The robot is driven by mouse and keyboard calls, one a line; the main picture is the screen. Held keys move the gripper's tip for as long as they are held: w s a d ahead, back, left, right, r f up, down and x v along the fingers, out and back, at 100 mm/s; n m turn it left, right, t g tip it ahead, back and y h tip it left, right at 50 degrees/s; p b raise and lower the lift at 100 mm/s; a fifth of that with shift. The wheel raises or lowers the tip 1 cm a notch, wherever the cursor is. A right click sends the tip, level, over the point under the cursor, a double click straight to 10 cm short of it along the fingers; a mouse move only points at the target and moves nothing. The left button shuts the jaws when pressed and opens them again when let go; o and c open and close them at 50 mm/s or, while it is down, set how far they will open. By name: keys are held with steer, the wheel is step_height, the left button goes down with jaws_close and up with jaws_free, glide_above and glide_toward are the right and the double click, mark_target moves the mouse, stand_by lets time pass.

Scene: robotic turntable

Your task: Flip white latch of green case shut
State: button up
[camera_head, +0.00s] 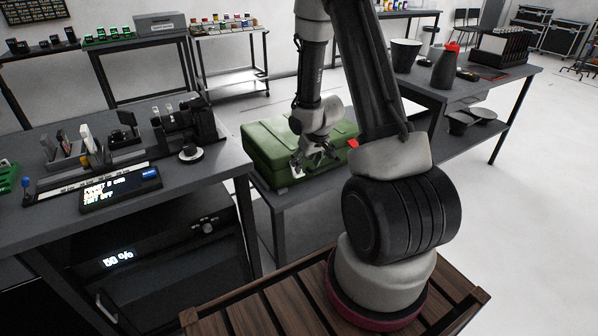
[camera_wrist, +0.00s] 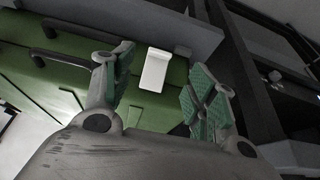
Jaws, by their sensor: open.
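The green case (camera_head: 266,143) sits on a low grey table behind my arm in the head view; my arm and gripper hide part of its front. In the wrist view its green side (camera_wrist: 50,80) fills the left and middle, with black handles on it. The white latch (camera_wrist: 155,69) shows there as a small white plate on the case, between and beyond my fingertips. My gripper (camera_wrist: 160,88) is open and empty, with one finger on each side of the latch in the picture. In the head view my gripper (camera_head: 309,165) is close in front of the case. I cannot tell whether it touches the case.
The grey table (camera_head: 310,195) under the case has a little bare room in front. A workbench (camera_head: 60,215) with a display and small devices stands at left. Another table (camera_head: 495,85) with a red-topped bottle (camera_head: 446,66) and a pot (camera_head: 405,55) stands at right.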

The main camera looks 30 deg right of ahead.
mark_target(301, 175)
steer(key=x, duration=0.7)
steer(key=shift+f, duration=0.3)
steer(key=shift+c, duration=0.4)
steer(key=c, duration=0.9)
